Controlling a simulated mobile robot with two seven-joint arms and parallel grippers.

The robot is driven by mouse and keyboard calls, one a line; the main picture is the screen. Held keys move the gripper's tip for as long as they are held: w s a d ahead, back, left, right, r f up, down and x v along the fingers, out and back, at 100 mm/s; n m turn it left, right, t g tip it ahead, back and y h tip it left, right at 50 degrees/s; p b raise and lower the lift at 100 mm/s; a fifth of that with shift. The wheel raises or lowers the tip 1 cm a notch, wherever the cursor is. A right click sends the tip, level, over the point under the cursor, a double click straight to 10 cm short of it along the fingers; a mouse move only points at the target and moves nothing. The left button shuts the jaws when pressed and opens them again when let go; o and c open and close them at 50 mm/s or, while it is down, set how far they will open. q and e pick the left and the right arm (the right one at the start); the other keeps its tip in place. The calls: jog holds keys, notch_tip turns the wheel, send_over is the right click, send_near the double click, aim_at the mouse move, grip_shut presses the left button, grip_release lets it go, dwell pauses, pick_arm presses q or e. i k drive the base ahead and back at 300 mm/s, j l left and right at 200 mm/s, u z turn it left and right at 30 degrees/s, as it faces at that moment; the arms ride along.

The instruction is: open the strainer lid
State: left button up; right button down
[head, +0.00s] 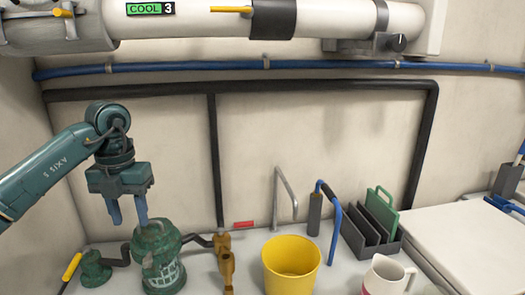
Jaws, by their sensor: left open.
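The strainer (163,270) is a green, worn canister with a pale, grid-like window, standing on the counter at lower left. Its green lid (158,232) is on top and looks closed. My left gripper (128,220) points down with its two blue fingers apart and nothing between them. It is above and a little left of the lid in the picture. The right finger overlaps the lid's left edge in view; I cannot tell whether it touches. My right gripper is not in view.
A brass valve (226,262) with a red handle (243,224) stands right of the strainer. A yellow bucket (291,267), a dark rack (370,235) and a white jug (386,276) stand farther right. A smaller green fitting (95,268) is at left. Pipes run along the wall.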

aim_at(153, 228)
jog(key=k, duration=0.9)
